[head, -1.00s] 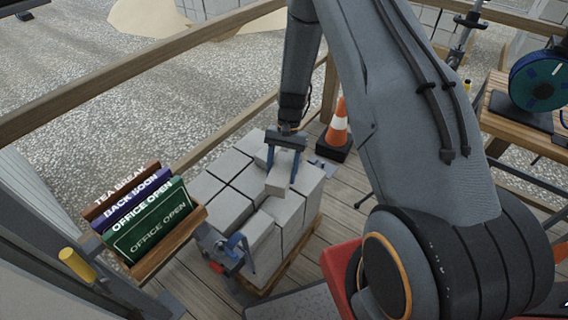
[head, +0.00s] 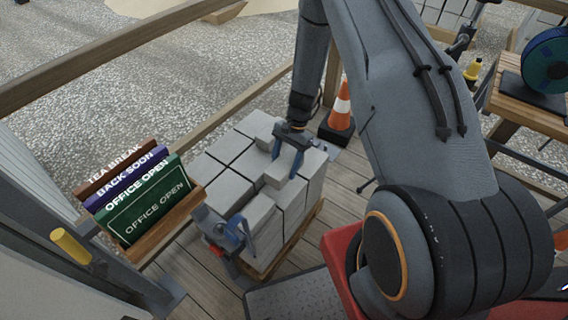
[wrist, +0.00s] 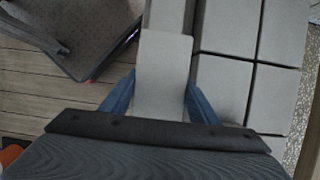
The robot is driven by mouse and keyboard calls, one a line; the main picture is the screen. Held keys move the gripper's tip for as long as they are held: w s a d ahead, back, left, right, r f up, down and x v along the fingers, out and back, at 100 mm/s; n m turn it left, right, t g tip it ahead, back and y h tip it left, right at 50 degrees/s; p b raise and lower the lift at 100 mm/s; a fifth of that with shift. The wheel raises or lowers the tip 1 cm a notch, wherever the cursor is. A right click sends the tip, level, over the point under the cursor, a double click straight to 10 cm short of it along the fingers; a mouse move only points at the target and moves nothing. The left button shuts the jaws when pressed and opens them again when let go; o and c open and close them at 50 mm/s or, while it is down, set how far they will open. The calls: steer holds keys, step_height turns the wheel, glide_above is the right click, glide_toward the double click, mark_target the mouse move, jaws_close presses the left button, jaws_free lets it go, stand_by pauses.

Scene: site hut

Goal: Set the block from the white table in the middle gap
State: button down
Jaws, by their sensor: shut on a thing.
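A light grey block (head: 274,178) is held between the blue fingers of my gripper (head: 284,160) over the top of a stack of grey blocks (head: 230,185). In the wrist view, the held block (wrist: 163,72) sits between both fingers of my gripper (wrist: 160,98), in line with a darker strip of the stack top. The gap under it is mostly hidden by the block and fingers. I cannot tell whether the block touches the stack. The white table is not in view.
An orange and white cone (head: 341,108) stands just behind the stack. A rack of signs (head: 140,200) is at left, and a blue clamp-like tool (head: 238,236) is at the stack's near side. A wooden bench (head: 530,105) stands at right.

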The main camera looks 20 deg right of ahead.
steer(key=shift+f+b, duration=2.6)
steer(key=shift+f, duration=1.95)
steer(key=c, duration=0.6)
jaws_free()
steer(key=v, duration=0.7)
steer(key=shift+b, duration=0.4)
steer(key=shift+d+r, duration=0.1)
steer(key=shift+r, duration=0.3)
